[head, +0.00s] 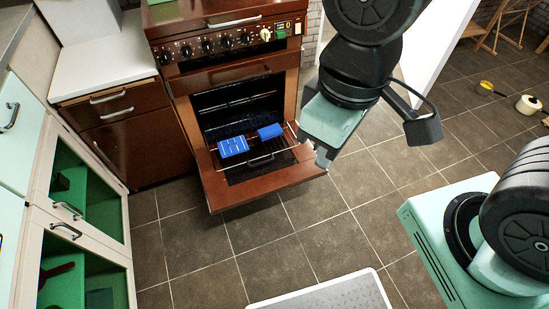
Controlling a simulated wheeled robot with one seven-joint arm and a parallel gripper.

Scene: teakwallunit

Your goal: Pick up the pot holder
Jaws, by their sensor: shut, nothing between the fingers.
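Two blue items lie on the wire rack of the open oven in the head view. The left one (233,147) is flat and squarish with pale lines, like a pot holder. The right one (269,131) is smaller and narrower in view. I cannot tell whether both are pot holders. My gripper (322,160) points down near the right edge of the oven door, to the right of both items and apart from them. It is shut and empty, with its fingertips small in view.
The brown oven door (270,190) is folded down and juts into the room. A brown drawer cabinet (125,130) stands left of the oven, and glass-door cabinets (75,215) line the left side. Tiled floor (285,240) is clear before the oven.

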